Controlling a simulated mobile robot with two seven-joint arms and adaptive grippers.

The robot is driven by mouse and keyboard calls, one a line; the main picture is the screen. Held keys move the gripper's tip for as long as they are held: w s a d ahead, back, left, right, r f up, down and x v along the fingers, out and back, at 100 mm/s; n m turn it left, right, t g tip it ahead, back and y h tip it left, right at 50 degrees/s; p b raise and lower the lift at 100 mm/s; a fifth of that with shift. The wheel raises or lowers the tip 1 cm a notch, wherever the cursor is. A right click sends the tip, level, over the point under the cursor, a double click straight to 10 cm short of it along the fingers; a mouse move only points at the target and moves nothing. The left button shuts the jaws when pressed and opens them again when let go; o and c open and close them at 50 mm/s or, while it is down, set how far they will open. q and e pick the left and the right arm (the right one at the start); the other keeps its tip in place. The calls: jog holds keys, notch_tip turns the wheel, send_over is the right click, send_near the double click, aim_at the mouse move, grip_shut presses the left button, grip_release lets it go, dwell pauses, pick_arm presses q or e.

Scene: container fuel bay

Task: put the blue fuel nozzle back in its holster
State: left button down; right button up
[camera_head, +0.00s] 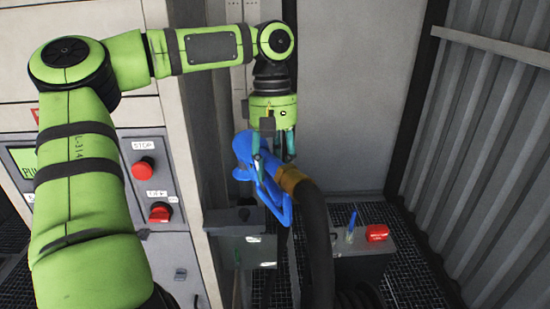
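The blue fuel nozzle (246,150) is in the air near the middle of the view. Its brass-coloured coupling (292,180) joins a thick black hose that hangs down. My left gripper (273,158) points down over the nozzle with its teal fingers on either side of the body and appears to hold it. The contact is partly hidden. A dark grey box that looks like the holster (232,218) is fixed at the side of the pump cabinet, below the nozzle. I cannot see whether any part of the nozzle is inside it. My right gripper is out of view.
The pump cabinet (160,190) stands at left with a red STOP button (143,169) and a red knob (160,212). A grey box (362,262) with a red item (377,232) stands at lower right on the grating. A corrugated wall (490,150) closes the right side.

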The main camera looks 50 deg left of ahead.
aim_at(275, 185)
pick_arm(q)
jog(key=shift+s+d+f, duration=0.1)
jog(key=shift+d+f, duration=0.05)
jog(key=shift+f, duration=0.15)
jog(key=shift+f, duration=0.4)
dwell(0.4)
jog(key=shift+f+b, duration=0.35)
jog(key=shift+f, duration=1.15)
jog(key=shift+f, duration=2.15)
